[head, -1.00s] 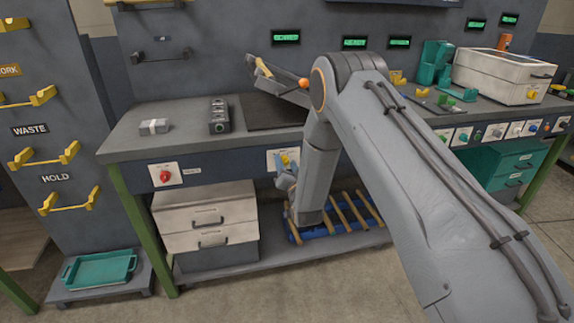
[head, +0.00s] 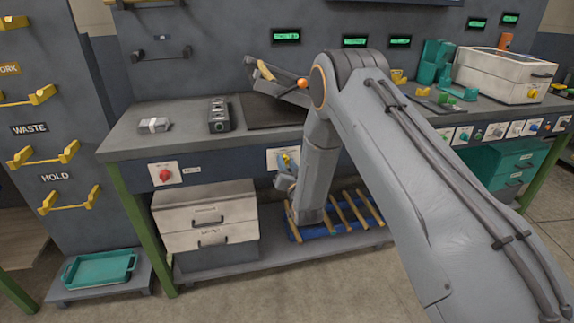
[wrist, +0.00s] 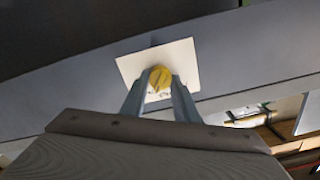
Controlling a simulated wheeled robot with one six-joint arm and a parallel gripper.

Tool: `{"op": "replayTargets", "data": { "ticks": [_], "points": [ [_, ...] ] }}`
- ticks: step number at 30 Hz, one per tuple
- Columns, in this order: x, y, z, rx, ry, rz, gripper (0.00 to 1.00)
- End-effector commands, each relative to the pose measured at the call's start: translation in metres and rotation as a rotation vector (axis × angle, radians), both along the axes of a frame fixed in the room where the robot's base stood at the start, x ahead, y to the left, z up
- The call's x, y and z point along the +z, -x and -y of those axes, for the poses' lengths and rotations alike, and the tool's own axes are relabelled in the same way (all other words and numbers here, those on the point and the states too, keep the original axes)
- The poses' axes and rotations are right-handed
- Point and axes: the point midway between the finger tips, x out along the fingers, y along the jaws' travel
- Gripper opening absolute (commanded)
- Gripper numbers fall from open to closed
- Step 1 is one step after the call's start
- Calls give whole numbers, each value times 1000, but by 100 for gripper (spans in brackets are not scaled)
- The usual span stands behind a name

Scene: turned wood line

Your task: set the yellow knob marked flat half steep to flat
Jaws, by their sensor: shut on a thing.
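The yellow knob (wrist: 160,78) sits on a white plate (wrist: 126,66) on the front rail of the bench. In the wrist view my gripper (wrist: 160,88) has one finger on each side of the knob and is shut on it. The markings on the plate are too small and partly covered, so the knob's setting cannot be read. In the head view the knob (head: 286,158) shows small beside my wrist, and my arm hides part of its plate (head: 272,160).
A red knob (head: 165,176) is on the rail to the left, above a white drawer unit (head: 205,215). A blue rack with wooden rods (head: 350,217) lies on the lower shelf. More knobs on plates (head: 462,135) line the rail at right.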

Motion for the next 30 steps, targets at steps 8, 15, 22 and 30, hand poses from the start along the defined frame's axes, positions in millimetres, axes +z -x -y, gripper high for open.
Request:
{"op": "replayTargets", "data": {
  "ticks": [8, 15, 22, 30],
  "points": [
    [0, 0, 0, -1, 234, 67, 5],
    [0, 0, -1, -1, 453, 131, 5],
    [0, 0, -2, -1, 663, 191, 5],
    [-1, 1, -3, -1, 909, 261, 5]
  ]
}}
